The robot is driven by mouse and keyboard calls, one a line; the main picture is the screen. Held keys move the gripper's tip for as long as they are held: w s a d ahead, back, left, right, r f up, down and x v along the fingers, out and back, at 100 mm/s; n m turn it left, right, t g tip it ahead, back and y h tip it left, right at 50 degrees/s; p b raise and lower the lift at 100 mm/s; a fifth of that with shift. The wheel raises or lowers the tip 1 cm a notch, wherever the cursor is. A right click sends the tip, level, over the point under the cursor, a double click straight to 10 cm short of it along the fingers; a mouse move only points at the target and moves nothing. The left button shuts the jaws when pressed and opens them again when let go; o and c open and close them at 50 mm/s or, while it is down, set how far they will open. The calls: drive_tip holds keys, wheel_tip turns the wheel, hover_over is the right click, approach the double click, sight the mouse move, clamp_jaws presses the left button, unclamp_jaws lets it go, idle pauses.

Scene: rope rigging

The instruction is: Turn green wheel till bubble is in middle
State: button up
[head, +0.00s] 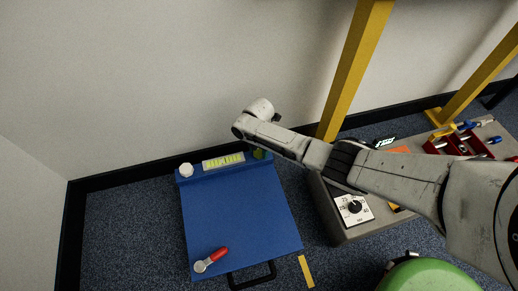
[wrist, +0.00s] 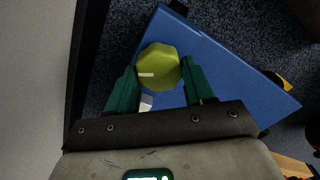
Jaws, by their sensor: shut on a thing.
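The green wheel (wrist: 158,62), yellow-green and faceted, sits at a corner of the blue box (wrist: 225,75) in the wrist view. My gripper (wrist: 159,72) has its two dark green fingers on either side of the wheel, shut on it. In the head view only a dark green bit of the wheel (head: 259,154) shows below my wrist. The yellow-green level vial (head: 223,161) lies along the back edge of the blue box. The vial is too small to tell where its bubble is.
A white knob (head: 186,170) is at the box's back left corner. A red-handled lever (head: 211,260) lies near its front left. To the right, a grey bench (head: 345,228) bears a white dial (head: 353,209) and a red tray (head: 457,146). A yellow post (head: 355,70) rises behind my arm.

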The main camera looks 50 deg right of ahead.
drive_tip(key=shift+a+m+p, duration=0.1)
drive_tip(key=shift+m+p, duration=0.35)
drive_tip(key=shift+m, duration=0.75)
drive_tip(key=shift+m+p, duration=0.35)
drive_tip(key=shift+m, duration=1.25)
drive_tip(key=o, duration=1)
drive_tip(key=shift+o, duration=0.2)
